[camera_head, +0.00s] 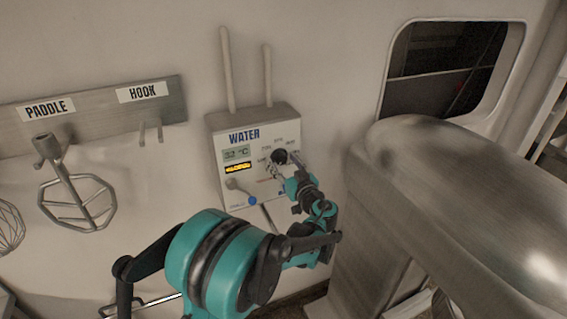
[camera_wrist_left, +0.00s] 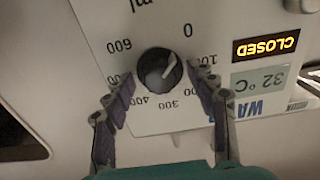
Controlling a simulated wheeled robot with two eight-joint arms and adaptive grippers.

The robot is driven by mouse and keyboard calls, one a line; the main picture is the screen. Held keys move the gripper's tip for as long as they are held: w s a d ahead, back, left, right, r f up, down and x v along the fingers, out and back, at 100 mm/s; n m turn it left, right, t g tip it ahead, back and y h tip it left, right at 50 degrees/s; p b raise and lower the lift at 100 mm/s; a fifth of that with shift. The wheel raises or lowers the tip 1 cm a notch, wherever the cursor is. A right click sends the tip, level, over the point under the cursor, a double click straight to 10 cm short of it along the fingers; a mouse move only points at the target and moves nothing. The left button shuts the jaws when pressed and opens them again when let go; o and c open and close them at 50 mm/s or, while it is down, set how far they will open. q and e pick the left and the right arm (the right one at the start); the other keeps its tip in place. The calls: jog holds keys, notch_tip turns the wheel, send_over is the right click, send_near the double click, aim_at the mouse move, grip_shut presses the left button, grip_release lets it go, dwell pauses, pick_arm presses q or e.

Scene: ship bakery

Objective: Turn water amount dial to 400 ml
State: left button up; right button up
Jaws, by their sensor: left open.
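The water amount dial (camera_head: 279,157) is a round black knob on the white water panel. In the left wrist view, upside down, the dial (camera_wrist_left: 153,70) has a light pointer mark that appears to point towards the 0. The printed 400 (camera_wrist_left: 157,99) is on the lower edge of the scale in that view. My left gripper (camera_wrist_left: 160,76) is open, its two fingers on either side of the dial; I cannot tell whether they touch it. In the head view my left gripper (camera_head: 289,175) is at the panel and partly covers the scale. My right gripper is not in view.
The panel has a 32 °C display (camera_head: 236,153), a yellow CLOSED sign (camera_head: 238,168) and a lever with a blue end (camera_head: 241,191). A large metal machine (camera_head: 450,180) stands close on the right. A rack (camera_head: 90,115) with a paddle hangs at left.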

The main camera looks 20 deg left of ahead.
pick_arm(q)
jog(key=c, duration=1.2)
jog(key=shift+m, duration=0.3)
